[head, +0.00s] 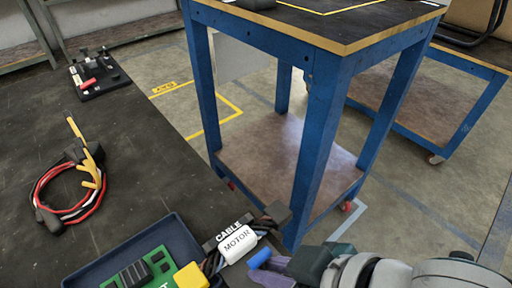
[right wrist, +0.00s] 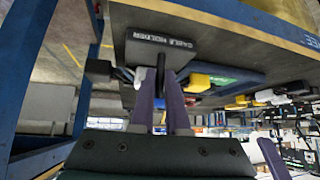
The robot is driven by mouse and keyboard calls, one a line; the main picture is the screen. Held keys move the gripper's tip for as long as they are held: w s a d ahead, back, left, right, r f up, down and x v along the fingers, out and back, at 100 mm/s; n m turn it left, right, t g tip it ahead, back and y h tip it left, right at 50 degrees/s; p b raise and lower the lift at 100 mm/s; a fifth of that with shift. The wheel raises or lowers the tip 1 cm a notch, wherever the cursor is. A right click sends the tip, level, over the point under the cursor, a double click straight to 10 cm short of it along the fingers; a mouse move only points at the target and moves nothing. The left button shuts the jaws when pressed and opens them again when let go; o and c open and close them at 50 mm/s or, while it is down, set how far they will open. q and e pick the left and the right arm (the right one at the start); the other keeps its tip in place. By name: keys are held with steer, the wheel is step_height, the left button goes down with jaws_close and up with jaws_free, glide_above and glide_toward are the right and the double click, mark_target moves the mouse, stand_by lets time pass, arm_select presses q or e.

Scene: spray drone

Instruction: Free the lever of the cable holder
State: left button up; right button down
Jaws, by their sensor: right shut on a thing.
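The dark cable holder (head: 229,230) sits at the table's edge near the bottom middle of the head view. It also shows as a black labelled block in the right wrist view (right wrist: 160,52). A cable bundle with a white MOTOR tag (head: 238,243) runs at it. My right gripper (head: 268,262) has purple fingers and reaches in from the right, just beside the holder. In the right wrist view its fingers (right wrist: 161,100) are closed around the dark lever (right wrist: 161,72), below the holder. A blue piece (head: 259,258) shows at the fingertips. My left gripper is out of view.
A blue tray (head: 180,228) with a green board (head: 140,270) and a yellow block (head: 191,276) lies left of the holder. Coiled red and black cables (head: 62,190) lie farther left. A blue-legged table (head: 325,130) stands beyond the table's edge.

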steer(key=shift+s+d+f+t+y+b, duration=0.2)
steer(key=shift+s+t+y+b, duration=0.25)
steer(key=shift+t, duration=0.25)
steer(key=shift+w+r+y, duration=0.1)
steer(key=shift+y, duration=0.15)
steer(key=c, duration=0.9)
jaws_free()
steer(key=p+v, duration=0.4)
steer(key=v, duration=0.6)
